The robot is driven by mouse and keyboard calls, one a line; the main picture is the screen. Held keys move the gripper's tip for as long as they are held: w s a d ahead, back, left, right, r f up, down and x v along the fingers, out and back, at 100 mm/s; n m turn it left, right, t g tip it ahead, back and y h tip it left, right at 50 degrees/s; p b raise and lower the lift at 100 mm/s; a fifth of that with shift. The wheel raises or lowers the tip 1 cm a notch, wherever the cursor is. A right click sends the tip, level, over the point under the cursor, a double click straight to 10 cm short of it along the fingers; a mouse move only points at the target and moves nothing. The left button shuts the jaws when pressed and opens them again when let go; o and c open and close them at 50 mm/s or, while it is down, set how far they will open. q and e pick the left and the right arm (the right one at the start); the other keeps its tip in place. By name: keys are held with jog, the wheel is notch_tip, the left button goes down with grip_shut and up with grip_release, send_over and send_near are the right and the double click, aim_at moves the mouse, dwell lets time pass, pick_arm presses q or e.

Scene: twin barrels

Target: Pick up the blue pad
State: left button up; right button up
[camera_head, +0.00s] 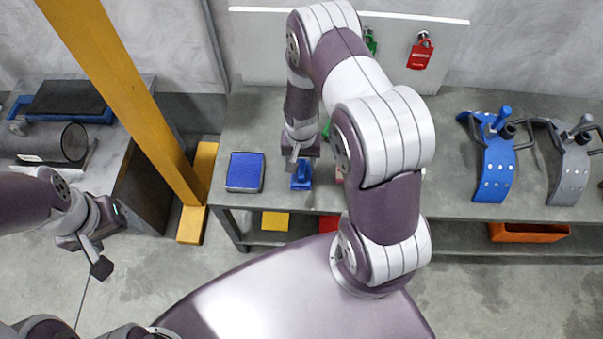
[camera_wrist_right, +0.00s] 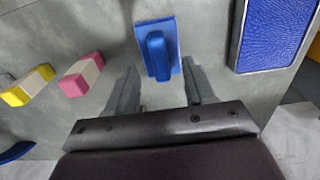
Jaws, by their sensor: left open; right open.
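A blue pad with a flat plate and a raised grip (camera_head: 301,181) lies on the grey bench. In the right wrist view the blue pad (camera_wrist_right: 157,52) lies ahead, between the lines of my open right fingers. My right gripper (camera_head: 296,158) is above the bench at the pad, pointing down; contact cannot be told. A second blue piece, a textured rectangle in a grey frame (camera_head: 245,171), lies to its left, and also shows in the right wrist view (camera_wrist_right: 274,35). My left gripper (camera_head: 92,250) is open and empty at the left, away from the bench.
Pink-and-white (camera_wrist_right: 81,75) and yellow-and-white (camera_wrist_right: 28,86) blocks lie left of the pad in the wrist view. A blue curved bracket (camera_head: 495,170) and a grey one (camera_head: 570,170) stand on the bench's right. A yellow post (camera_head: 125,90) rises at the left.

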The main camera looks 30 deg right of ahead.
aim_at(301, 167)
notch_tip(301, 167, down, 5)
jog(key=shift+w+d+r+b, duration=0.1)
jog(key=shift+w+b, duration=0.05)
jog(key=shift+b, duration=0.2)
jog(key=shift+c, duration=0.3)
grip_shut()
jog(key=shift+r, duration=0.1)
jog(key=shift+r, duration=0.45)
jog(key=r, duration=0.2)
jog(key=s+r+p, duration=0.1)
jog(key=r, duration=0.1)
jog(key=shift+d, duration=0.25)
jog(key=s+d+r+p, duration=0.1)
jog(key=s+d+r, duration=0.4)
jog(key=s, duration=0.4)
jog(key=shift+s+r+p, duration=0.25)
jog(key=shift+r+p, duration=0.1)
jog(key=shift+r, duration=0.2)
jog(key=c, duration=0.9)
grip_release()
